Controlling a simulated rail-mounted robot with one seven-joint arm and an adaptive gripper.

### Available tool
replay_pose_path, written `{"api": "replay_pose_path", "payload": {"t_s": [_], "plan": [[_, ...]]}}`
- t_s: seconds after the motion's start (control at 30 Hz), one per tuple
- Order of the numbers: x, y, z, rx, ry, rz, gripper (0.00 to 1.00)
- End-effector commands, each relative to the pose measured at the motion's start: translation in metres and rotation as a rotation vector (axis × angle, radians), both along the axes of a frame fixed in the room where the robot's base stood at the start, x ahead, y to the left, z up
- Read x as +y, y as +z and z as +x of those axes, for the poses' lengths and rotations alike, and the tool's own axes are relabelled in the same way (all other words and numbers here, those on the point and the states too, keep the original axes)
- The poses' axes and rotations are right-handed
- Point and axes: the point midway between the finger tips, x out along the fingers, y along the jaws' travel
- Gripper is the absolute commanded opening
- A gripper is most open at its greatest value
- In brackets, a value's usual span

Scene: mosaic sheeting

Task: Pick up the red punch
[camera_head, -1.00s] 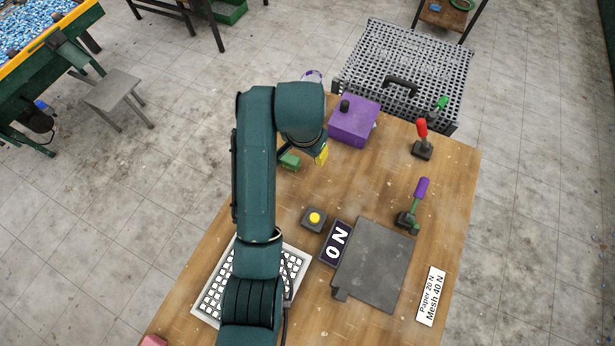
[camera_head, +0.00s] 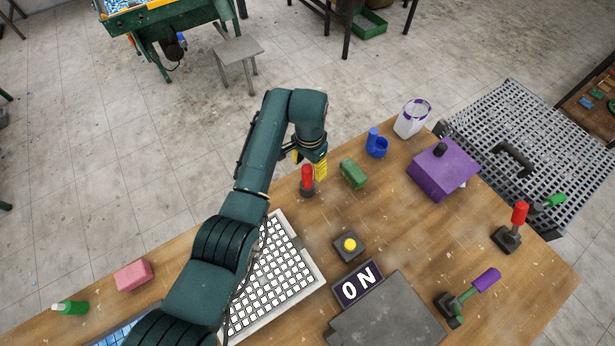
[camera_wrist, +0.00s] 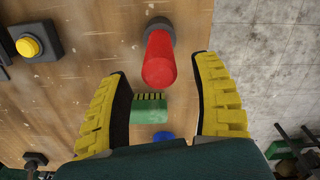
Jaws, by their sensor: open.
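A red punch (camera_head: 307,175), an upright red cylinder on a dark round base, stands on the wooden table close below my gripper (camera_head: 308,164). In the wrist view the red punch (camera_wrist: 158,60) shows between and just ahead of my open yellow fingertips (camera_wrist: 162,72), its dark base at the top. There is a gap on both sides, and I see no contact. In the head view the yellow fingers partly show under my wrist, near the punch's top. Another red-handled tool (camera_head: 519,214) stands on a dark base at the far right.
A green block (camera_head: 353,173), a blue holder (camera_head: 376,144) and a purple box (camera_head: 443,170) stand right of the punch. A yellow button (camera_head: 349,245), a white grid sheet (camera_head: 272,280) and a purple-handled tool (camera_head: 486,281) are nearer. Floor lies beyond the table edge.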

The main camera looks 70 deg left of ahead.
Motion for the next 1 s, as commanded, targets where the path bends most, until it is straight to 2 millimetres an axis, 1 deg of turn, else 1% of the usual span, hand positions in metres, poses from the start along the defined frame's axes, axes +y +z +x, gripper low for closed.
{"api": "replay_pose_path", "payload": {"t_s": [0.17,0.3,0.4,0.5,0.67,0.77,0.8,0.97,1.0], "plan": [[-0.001,-0.018,-0.002,0.001,0.000,-0.002,0.64],[-0.003,-0.044,-0.009,0.003,0.000,-0.004,0.64],[-0.002,-0.058,-0.007,0.000,0.000,0.000,0.64],[-0.002,-0.062,-0.007,-0.001,-0.001,0.000,0.64],[-0.002,-0.062,-0.007,0.000,-0.001,0.001,0.64],[-0.002,-0.062,-0.007,-0.001,-0.001,0.000,0.48],[-0.002,-0.062,-0.007,-0.001,-0.001,0.000,0.40],[-0.002,-0.062,-0.007,-0.001,-0.001,0.000,0.10],[-0.002,-0.061,-0.007,-0.001,-0.001,0.000,0.02]]}}
